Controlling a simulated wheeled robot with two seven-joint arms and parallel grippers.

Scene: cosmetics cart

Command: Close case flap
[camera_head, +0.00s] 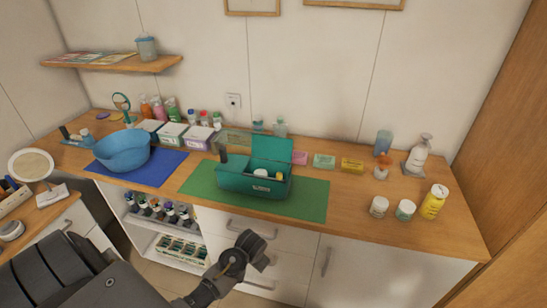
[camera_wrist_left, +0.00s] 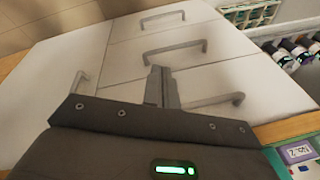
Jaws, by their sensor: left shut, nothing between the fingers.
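The teal case (camera_head: 250,187) stands on a green mat (camera_head: 310,197) on the counter. Its flap (camera_head: 271,150) is raised at the back right, so the case is open on that side. A white round item and a yellowish item show inside. My left gripper (camera_head: 262,263) is in front of the counter, below and apart from the case, by the drawer fronts. In the left wrist view its fingers (camera_wrist_left: 161,82) are together and empty, with drawers and handles behind them. My right gripper is not in view.
A blue bowl (camera_head: 122,149) on a blue mat stands left of the case. Storage boxes (camera_head: 198,137) and bottles stand behind them. Small soap-like boxes (camera_head: 324,161), jars (camera_head: 405,209) and a yellow bottle (camera_head: 433,201) stand to the right. Drawer handles (camera_wrist_left: 174,47) protrude below the counter.

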